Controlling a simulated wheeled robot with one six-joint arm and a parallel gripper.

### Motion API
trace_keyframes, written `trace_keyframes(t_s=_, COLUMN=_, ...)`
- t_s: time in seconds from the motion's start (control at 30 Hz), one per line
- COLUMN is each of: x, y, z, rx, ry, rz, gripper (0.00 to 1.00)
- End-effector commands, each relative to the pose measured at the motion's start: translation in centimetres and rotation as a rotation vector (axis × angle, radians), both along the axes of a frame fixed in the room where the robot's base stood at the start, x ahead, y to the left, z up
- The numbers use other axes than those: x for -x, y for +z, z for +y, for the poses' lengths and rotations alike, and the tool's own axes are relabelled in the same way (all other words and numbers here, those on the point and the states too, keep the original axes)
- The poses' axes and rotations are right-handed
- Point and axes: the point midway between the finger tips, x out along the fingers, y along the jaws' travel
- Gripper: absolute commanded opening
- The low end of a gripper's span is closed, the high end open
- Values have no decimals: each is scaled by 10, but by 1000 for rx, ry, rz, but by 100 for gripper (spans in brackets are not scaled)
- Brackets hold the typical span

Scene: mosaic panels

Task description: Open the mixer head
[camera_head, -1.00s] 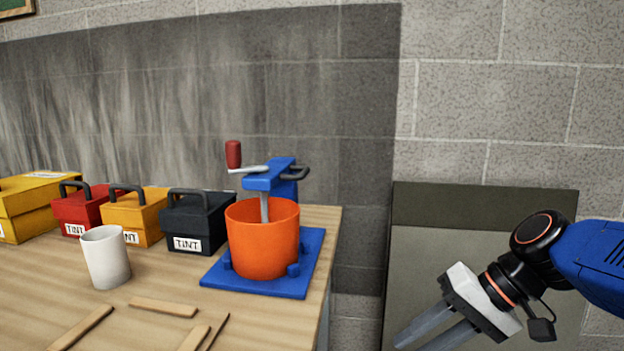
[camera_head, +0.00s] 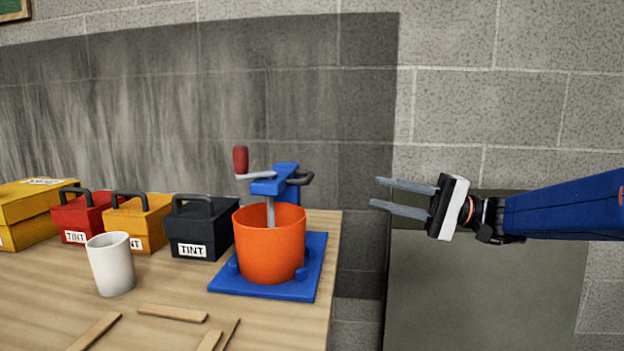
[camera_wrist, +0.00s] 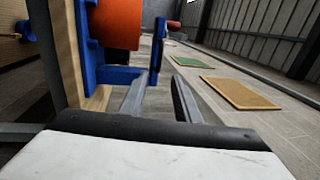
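The mixer stands at the right end of the wooden table. Its blue head (camera_head: 275,183) is level over the orange bucket (camera_head: 270,247), with the stirring shaft reaching down into it. A red-knobbed crank (camera_head: 240,160) sticks up at the head's left, and a dark handle (camera_head: 300,179) sticks out at its right. My gripper (camera_head: 375,193) is open and empty, to the right of the mixer and apart from it, fingers pointing left. In the wrist view the bucket (camera_wrist: 117,22) and blue mixer parts show sideways beyond the open fingers (camera_wrist: 157,85).
Black (camera_head: 198,228), orange and red tint boxes stand behind. The blue base plate (camera_head: 312,270) sits near the table's right edge. Space between gripper and mixer is clear.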

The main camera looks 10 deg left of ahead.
Motion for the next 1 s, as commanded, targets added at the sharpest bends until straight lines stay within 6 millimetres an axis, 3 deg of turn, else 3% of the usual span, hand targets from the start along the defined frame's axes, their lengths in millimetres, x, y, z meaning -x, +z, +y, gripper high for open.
trace_keyframes(t_s=1.0, x=9, y=25, z=145, rx=2, ry=2, rz=1, gripper=29)
